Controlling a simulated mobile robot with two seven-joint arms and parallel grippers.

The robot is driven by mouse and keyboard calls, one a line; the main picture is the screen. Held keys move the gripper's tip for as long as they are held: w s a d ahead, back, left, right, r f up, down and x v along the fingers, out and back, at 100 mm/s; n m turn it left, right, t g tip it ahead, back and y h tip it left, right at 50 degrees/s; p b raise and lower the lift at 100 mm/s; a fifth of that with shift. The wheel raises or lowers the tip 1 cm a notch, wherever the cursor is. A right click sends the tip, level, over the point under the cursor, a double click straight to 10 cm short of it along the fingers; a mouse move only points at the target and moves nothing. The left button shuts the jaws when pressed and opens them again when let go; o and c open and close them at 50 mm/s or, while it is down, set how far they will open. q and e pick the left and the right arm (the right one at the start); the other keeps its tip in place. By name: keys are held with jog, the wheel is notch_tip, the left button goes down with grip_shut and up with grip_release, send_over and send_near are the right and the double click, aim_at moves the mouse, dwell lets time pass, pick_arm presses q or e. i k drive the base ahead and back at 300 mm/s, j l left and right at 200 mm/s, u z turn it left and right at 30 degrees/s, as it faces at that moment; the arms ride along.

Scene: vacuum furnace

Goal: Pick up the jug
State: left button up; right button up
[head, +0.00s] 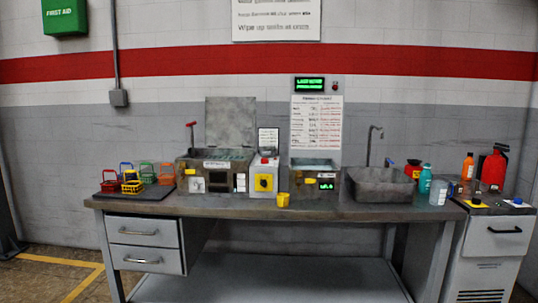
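A small yellow cup-shaped vessel (283,200), which looks like the jug, stands upright near the front edge of the workbench (330,213). It is in front of the gap between the grey-and-yellow switch box (264,178) and the right metal unit (315,178). It is too small for me to make out a handle or any contents. Neither of my grippers shows in the head view, and nothing touches the vessel.
Coloured baskets (131,182) stand on a dark mat at the left. A lidded metal unit (215,172) stands beside them. A sink with tap (380,184), bottles (425,179) and a red container (494,168) are at the right. The bench front by the vessel is clear.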

aim_at(439, 189)
jog(key=i+l+z, duration=0.15)
jog(key=i+l, duration=0.15)
jog(key=i, duration=0.2)
jog(key=i+l+z, duration=0.1)
jog(key=i+l, duration=0.2)
jog(key=i, duration=0.2)
